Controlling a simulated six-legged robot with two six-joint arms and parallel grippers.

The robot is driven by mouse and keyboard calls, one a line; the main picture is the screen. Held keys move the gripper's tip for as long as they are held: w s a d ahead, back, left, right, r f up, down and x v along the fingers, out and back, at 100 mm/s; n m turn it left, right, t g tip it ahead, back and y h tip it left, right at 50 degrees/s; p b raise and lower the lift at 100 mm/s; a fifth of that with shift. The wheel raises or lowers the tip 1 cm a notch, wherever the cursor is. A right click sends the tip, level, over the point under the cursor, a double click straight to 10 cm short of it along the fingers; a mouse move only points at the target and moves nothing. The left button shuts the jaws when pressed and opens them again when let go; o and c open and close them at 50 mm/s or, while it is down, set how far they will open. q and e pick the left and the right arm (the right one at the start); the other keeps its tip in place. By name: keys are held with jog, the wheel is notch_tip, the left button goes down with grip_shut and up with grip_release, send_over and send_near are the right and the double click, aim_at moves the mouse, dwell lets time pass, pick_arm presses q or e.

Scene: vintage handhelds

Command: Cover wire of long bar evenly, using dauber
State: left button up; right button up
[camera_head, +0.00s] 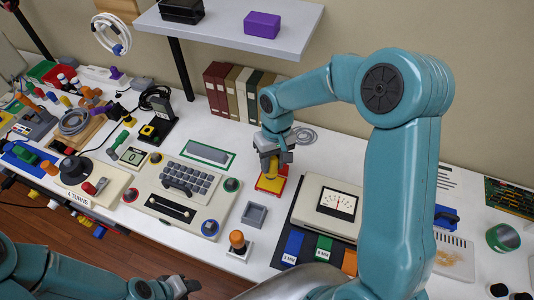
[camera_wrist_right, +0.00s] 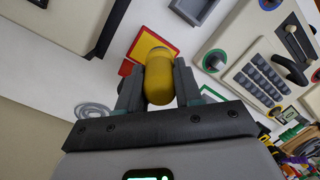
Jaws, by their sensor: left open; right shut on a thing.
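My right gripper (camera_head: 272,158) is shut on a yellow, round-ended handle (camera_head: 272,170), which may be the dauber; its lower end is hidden. The handle also shows between the fingers in the right wrist view (camera_wrist_right: 159,78). My left gripper (camera_head: 180,287) is open and empty at the bottom edge, low in front of the table.
A keyboard-like panel (camera_head: 160,206) lies left of centre. A small grey tray (camera_head: 254,214) and an orange-knobbed tool (camera_head: 238,240) stand in front of the right gripper. A meter box (camera_head: 310,207) is at right. A shelf (camera_head: 225,35) hangs above upright books (camera_head: 237,93).

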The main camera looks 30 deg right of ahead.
aim_at(272, 172)
jog(key=shift+w+d+f, duration=0.15)
jog(key=shift+w+f, duration=0.05)
jog(key=shift+f, duration=0.05)
jog(key=shift+f+b, duration=0.35)
jog(key=shift+b, duration=0.05)
jog(key=shift+s+f+b, duration=0.15)
jog(key=shift+f+b, duration=0.55)
notch_tip(272, 172, down, 3)
jog(key=shift+r+b, duration=0.1)
jog(key=shift+b, duration=0.95)
